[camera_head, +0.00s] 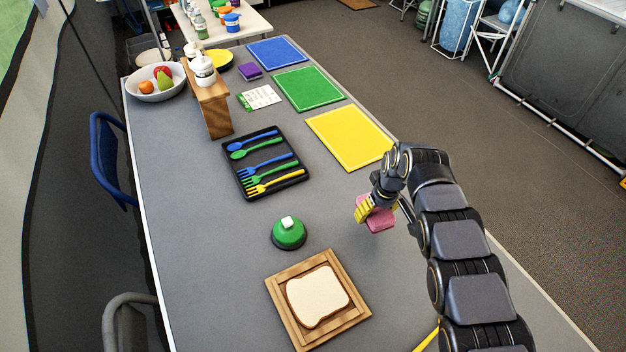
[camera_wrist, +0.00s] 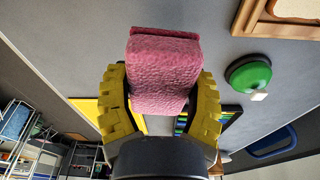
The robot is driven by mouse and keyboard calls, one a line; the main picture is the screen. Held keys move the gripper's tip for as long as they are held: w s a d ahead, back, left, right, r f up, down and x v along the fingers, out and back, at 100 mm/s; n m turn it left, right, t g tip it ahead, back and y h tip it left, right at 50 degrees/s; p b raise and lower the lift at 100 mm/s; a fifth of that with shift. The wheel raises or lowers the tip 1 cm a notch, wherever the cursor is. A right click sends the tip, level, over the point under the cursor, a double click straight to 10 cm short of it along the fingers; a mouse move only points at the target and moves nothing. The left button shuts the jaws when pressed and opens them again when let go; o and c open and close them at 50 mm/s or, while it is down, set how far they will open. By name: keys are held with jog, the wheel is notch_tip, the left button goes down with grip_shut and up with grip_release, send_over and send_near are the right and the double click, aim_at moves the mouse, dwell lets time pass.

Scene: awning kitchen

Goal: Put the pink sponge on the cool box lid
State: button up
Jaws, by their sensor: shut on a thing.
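The pink sponge (camera_head: 379,219) is held in my gripper (camera_head: 368,211) over the right part of the grey table, below the yellow mat in the head view. In the wrist view the pink sponge (camera_wrist: 165,72) sits between the two yellow fingers of my gripper (camera_wrist: 162,90), which are shut on its sides. The head view does not show clearly how high it is above the table. I cannot make out a cool box lid in either view.
A cutlery tray (camera_head: 243,190), a green bell-shaped item (camera_head: 288,233) and a wooden board (camera_head: 345,322) with bread stand left of my gripper. Yellow (camera_head: 350,137), green (camera_head: 308,88) and blue (camera_head: 275,52) mats lie farther back. Bare table (camera_head: 190,230) shows at left.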

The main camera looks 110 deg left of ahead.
jog(key=n, duration=0.1)
send_over(344, 232)
jog(key=f, duration=0.5)
jog(key=shift+d, duration=0.2)
jog(key=shift+a+f, duration=0.1)
jog(key=shift+f, duration=1.65)
jog(key=o, duration=0.9)
jog(key=shift+f, duration=0.15)
jog(key=r, duration=0.3)
jog(key=w+r, duration=0.1)
jog(key=r, duration=0.3)
jog(key=d+r, duration=0.1)
jog(key=r, duration=0.3)
jog(key=shift+w+r, duration=0.1)
jog(key=shift+w, duration=0.05)
jog(key=shift+o, duration=0.6)
jog(key=shift+d+r, duration=0.15)
jog(key=shift+r, duration=0.35)
